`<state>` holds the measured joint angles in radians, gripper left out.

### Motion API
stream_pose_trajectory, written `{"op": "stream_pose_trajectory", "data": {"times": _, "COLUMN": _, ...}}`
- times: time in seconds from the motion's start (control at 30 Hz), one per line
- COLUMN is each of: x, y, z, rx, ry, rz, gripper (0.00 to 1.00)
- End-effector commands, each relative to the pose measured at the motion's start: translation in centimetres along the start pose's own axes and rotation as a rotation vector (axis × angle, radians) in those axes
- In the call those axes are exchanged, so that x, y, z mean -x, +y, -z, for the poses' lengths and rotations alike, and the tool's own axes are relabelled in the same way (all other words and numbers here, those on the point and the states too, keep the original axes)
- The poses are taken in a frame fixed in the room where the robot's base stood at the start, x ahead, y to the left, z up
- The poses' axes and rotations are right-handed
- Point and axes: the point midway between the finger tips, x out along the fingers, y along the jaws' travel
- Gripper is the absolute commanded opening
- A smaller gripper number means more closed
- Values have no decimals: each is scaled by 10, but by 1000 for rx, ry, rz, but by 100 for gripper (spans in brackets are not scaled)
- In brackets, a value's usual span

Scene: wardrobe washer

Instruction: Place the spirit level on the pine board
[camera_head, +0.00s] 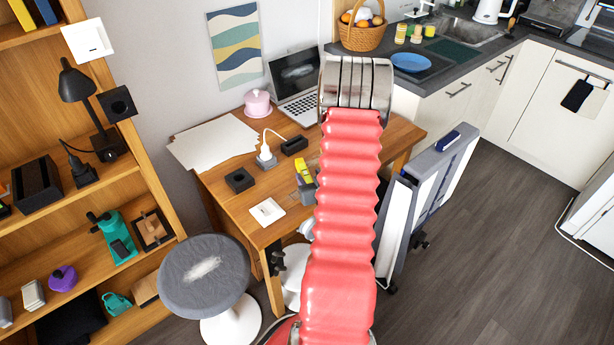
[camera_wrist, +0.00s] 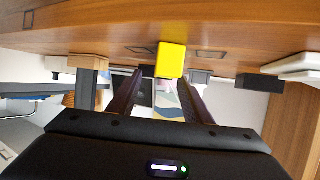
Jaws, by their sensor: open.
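The yellow spirit level (camera_head: 303,171) is on the wooden desk, just left of my red arm in the head view, partly hidden. In the wrist view, which is upside down, its yellow end (camera_wrist: 171,59) lies between and just beyond the fingertips of my gripper (camera_wrist: 161,78). My gripper is open, with one dark finger on each side and a gap between them. I cannot tell from these frames whether a finger touches the level. I cannot clearly make out a pine board; a pale flat sheet or board (camera_head: 213,142) lies at the desk's left back corner.
On the desk (camera_head: 228,196) are a dark square box (camera_head: 239,180), a white plate-like switch (camera_head: 267,211), a plugged socket (camera_head: 265,158), a laptop (camera_head: 300,92) and a pink pot (camera_head: 257,103). A grey stool (camera_head: 204,276) and a shelf stand left.

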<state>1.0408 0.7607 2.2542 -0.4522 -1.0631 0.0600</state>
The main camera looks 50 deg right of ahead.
Motion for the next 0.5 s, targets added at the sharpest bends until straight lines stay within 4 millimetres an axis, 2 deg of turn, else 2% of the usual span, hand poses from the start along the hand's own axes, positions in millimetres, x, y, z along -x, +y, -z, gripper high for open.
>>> {"op": "stream_pose_trajectory", "data": {"times": 0.17, "x": -9, "y": -2, "z": 0, "rx": 1, "ry": 1, "rz": 2, "gripper": 45}}
{"op": "stream_pose_trajectory", "data": {"times": 0.5, "x": -49, "y": -4, "z": -2, "rx": 1, "ry": 0, "rz": 2, "gripper": 45}}
